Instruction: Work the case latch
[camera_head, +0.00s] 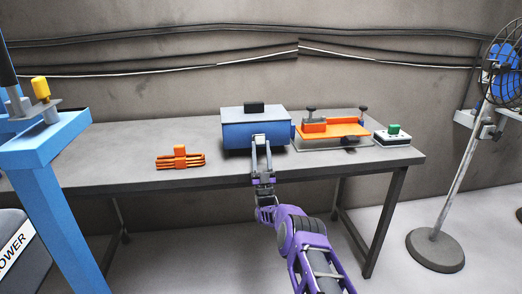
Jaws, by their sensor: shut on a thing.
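The case (240,135) is a blue box with a grey lid and a black handle block (254,108) on top. It stands on the grey table, and its lid looks closed. My gripper (261,143) reaches up from the front to the upper middle of the case's front face. Its two pale fingers are shut on a small light-coloured piece at the lid's front edge, where the case latch (260,137) appears to be. The fingers hide most of the latch, so I cannot tell its position.
An orange bundle (180,158) lies left of the case on the table (100,165). An orange clamp fixture (335,130) and a small box with a green button (393,135) stand to the right. A blue frame (45,150) is at left, a fan (435,245) at right.

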